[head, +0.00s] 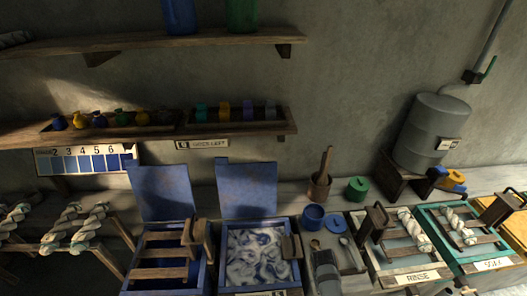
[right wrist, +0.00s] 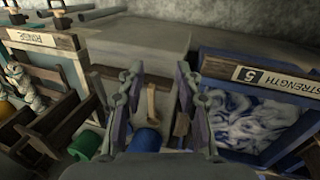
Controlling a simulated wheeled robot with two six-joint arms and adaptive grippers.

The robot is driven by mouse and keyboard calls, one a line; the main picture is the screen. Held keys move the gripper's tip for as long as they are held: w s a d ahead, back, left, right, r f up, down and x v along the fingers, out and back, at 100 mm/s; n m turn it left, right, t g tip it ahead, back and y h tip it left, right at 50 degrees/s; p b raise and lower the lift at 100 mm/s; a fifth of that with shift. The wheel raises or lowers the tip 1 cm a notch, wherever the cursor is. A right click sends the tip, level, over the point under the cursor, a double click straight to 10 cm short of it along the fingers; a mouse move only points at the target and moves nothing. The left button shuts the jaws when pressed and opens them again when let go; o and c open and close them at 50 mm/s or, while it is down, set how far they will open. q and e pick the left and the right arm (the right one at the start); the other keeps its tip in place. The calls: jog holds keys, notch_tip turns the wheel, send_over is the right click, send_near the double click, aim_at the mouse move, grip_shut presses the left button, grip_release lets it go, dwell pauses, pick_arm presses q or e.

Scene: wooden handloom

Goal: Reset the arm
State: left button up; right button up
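My right gripper (right wrist: 158,88) shows in the right wrist view with its two fingers apart and nothing between them. Beyond and below the fingers are a blue pot (right wrist: 145,141), a green pot (right wrist: 86,145) and a wooden handle. I cannot tell their distance from the fingers. In the head view a grey shape stands at the lower middle, and I cannot tell whether it is part of my right arm. My left gripper is not in view.
Blue vat (head: 258,256) holds swirled blue-white liquid; rinse vat (head: 400,262) and teal-framed vat (head: 470,233) carry twisted skeins. A blue pot (head: 313,217), green pot (head: 357,188) and mortar (head: 319,187) stand on the bench. Shelves (head: 150,41) line the wall; a grey drum (head: 430,132) stands right.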

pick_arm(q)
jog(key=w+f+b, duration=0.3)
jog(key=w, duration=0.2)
pick_arm(e)
jog(key=s+f+y+b, duration=0.15)
jog(key=s+f, duration=0.25)
jog(key=f, duration=0.5)
jog(key=s+f+b, duration=0.2)
jog(key=s+f, duration=0.2)
jog(key=f, duration=0.4)
jog(key=s+f+b, duration=0.1)
jog(key=s+f, duration=0.3)
jog(key=f, duration=0.5)
pick_arm(q)
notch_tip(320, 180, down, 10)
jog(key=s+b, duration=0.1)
jog(key=b, duration=0.4)
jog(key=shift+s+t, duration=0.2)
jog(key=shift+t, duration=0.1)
pick_arm(e)
jog(key=s+d+f, duration=0.3)
jog(key=s+f, duration=0.3)
jog(key=s, duration=0.2)
jog(key=s+d+f+m+t, duration=0.1)
jog(key=s+d+f, duration=0.2)
jog(key=s+f, duration=0.4)
jog(key=shift+s+y, duration=0.35)
jog(key=shift+s, duration=0.8)
jog(key=shift+d, duration=0.1)
